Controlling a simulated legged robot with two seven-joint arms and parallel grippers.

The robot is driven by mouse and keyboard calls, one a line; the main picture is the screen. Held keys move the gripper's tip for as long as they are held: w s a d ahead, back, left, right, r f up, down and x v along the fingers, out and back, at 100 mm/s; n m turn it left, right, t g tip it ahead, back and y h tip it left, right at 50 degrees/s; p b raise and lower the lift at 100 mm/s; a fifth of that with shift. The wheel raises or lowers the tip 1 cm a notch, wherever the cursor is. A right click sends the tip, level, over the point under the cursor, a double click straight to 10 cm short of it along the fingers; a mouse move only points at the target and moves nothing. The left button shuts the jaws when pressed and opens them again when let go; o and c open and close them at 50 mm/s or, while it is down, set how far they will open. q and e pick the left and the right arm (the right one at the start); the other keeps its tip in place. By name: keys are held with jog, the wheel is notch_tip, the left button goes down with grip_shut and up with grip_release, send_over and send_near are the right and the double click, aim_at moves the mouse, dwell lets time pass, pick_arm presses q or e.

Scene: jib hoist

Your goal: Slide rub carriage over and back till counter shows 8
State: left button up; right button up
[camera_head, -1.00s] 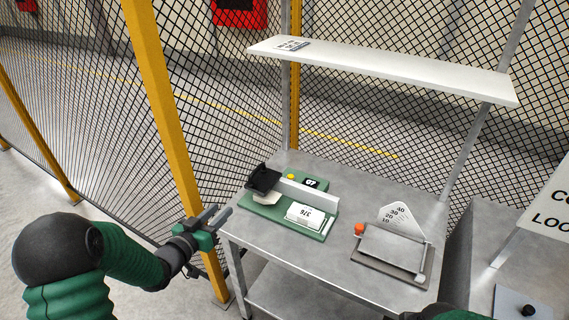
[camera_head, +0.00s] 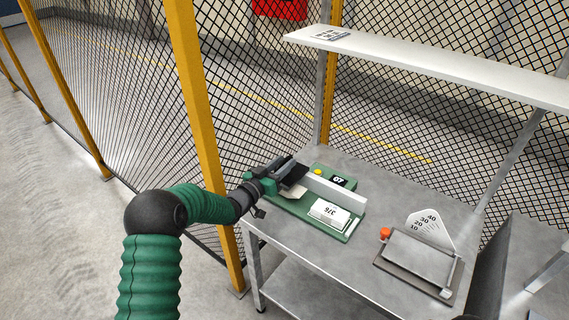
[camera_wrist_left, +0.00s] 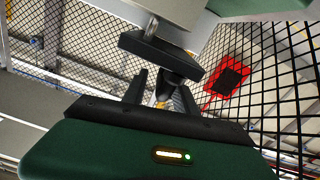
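The rub tester has a green base (camera_head: 349,234) and stands at the left end of the grey bench. Its black carriage (camera_head: 294,175) is at the left end of a pale rail (camera_head: 335,190). A small black counter (camera_head: 339,181) sits behind the rail; its digits are upside down and too small to read surely. My left gripper (camera_head: 280,165) is at the carriage's left side and partly overlaps it. In the left wrist view its dark fingers (camera_wrist_left: 161,92) are apart, with a dark part (camera_wrist_left: 172,65) just beyond and between them. Contact is unclear. My right gripper is out of view.
A grey plate device (camera_head: 415,258) with an orange knob (camera_head: 385,233) and a number scale (camera_head: 430,228) stands right of the tester. A white shelf (camera_head: 430,62) hangs above the bench. A yellow fence post (camera_head: 201,110) and mesh are close on the left.

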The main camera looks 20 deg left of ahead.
pick_arm(q)
jog(key=shift+w+f, duration=0.1)
jog(key=shift+w, duration=0.35)
grip_shut()
dwell(1.1)
